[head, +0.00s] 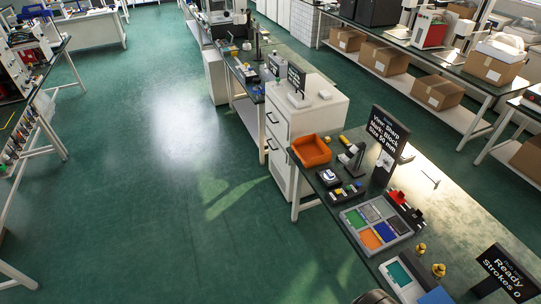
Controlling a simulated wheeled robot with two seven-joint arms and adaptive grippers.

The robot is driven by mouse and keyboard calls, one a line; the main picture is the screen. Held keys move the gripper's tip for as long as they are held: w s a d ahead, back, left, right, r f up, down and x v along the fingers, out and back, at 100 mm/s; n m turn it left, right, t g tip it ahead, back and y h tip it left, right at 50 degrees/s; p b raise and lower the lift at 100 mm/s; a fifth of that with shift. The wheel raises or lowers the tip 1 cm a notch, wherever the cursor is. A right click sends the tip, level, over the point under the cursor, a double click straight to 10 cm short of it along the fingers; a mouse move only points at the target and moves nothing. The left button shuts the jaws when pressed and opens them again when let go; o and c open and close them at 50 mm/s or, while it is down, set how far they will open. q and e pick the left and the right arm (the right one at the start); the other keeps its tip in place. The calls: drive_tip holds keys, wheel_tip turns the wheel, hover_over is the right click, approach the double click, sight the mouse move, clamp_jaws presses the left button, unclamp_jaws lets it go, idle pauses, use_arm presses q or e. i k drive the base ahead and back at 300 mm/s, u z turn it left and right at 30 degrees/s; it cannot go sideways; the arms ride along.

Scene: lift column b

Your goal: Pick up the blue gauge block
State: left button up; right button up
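I cannot single out the blue gauge block with certainty. A grey tray (347,219) on the right-hand bench has green, orange, blue and grey sections. Its blue section (385,232) looks flat, and I cannot tell whether it is a block or a coloured pad. A small device (328,177) with a white and bluish top stands behind the tray. A black sign (388,137) there reads "View: Sharp, Mark: Block, Size 50 mm". Neither of my grippers is in view.
An orange bin (311,151) sits at the bench's far end beside a white drawer cabinet (288,128). Yellow knobs (438,270), red and black parts (404,208) and a "Ready, Strokes 0" sign (507,272) stand near the tray. The green floor (170,210) at left is open.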

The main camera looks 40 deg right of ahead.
sight(330, 175)
drive_tip(key=u, duration=0.05)
drive_tip(key=i, duration=1.5)
drive_tip(key=z, duration=1.2)
drive_tip(key=i, duration=0.9)
drive_tip(key=z, duration=1.3)
drive_tip(key=i, duration=0.2)
